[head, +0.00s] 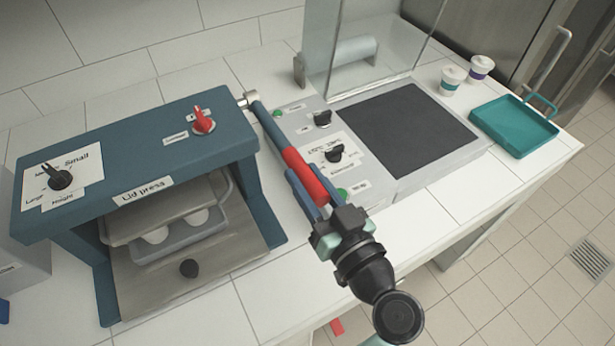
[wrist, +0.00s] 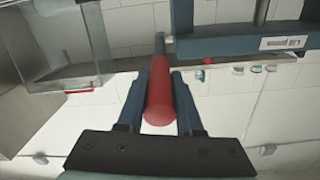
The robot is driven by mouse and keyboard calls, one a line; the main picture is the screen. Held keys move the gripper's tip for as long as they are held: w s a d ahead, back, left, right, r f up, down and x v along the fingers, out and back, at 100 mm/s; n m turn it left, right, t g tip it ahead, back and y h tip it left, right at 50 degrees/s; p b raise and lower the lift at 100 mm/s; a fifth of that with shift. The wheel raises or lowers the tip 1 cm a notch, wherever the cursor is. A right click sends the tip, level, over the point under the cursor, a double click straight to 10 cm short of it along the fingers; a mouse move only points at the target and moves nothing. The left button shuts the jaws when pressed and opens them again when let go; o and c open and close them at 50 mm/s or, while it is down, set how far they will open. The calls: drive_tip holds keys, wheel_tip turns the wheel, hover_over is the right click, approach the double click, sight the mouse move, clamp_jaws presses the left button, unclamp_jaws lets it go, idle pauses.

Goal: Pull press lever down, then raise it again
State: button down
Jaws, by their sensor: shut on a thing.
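The blue lid press (head: 180,145) stands on the counter at the left, with a tray of round lids (head: 180,228) under its top. Its lever (head: 270,128) is a blue bar on the right side, pivoted near the top edge, and slants down toward the front, ending in a red grip (head: 305,176). My gripper (head: 307,188) is shut on the red grip, with a finger on each side. The wrist view shows the same red grip (wrist: 159,98) between both fingers (wrist: 158,100). The grip's end nearest my gripper palm is free.
A control panel with black knobs (head: 334,154) lies just right of the lever. Beyond it are a dark plate (head: 410,130), a clear screen (head: 375,45), two cups (head: 452,80) and a teal tray (head: 515,125). Free floor lies at the front right.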

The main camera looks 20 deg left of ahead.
drive_tip(key=shift+r+p, duration=0.5)
drive_tip(key=shift+p, duration=0.15)
drive_tip(key=r+g+h+p, duration=0.1)
drive_tip(key=r+p, duration=0.2)
drive_tip(key=p, duration=0.2)
drive_tip(key=w+a+r+g+h+p, duration=0.1)
drive_tip(key=r+p, duration=0.3)
drive_tip(key=p, duration=0.1)
drive_tip(key=a+r+g+h+p, duration=0.1)
drive_tip(key=r+h+p, duration=0.1)
drive_tip(key=p, duration=0.3)
drive_tip(key=shift+w+a+r, duration=0.1)
drive_tip(key=shift+w+r, duration=0.25)
drive_tip(key=shift+r, duration=0.3)
drive_tip(key=p, duration=0.1)
drive_tip(key=a+r+g+h+p, duration=0.1)
drive_tip(key=p, duration=0.1)
drive_tip(key=shift+w+r, duration=0.2)
drive_tip(key=shift+w, duration=0.2)
drive_tip(key=shift+r, duration=0.1)
drive_tip(key=c, duration=0.6)
unclamp_jaws()
drive_tip(key=shift+a, duration=0.1)
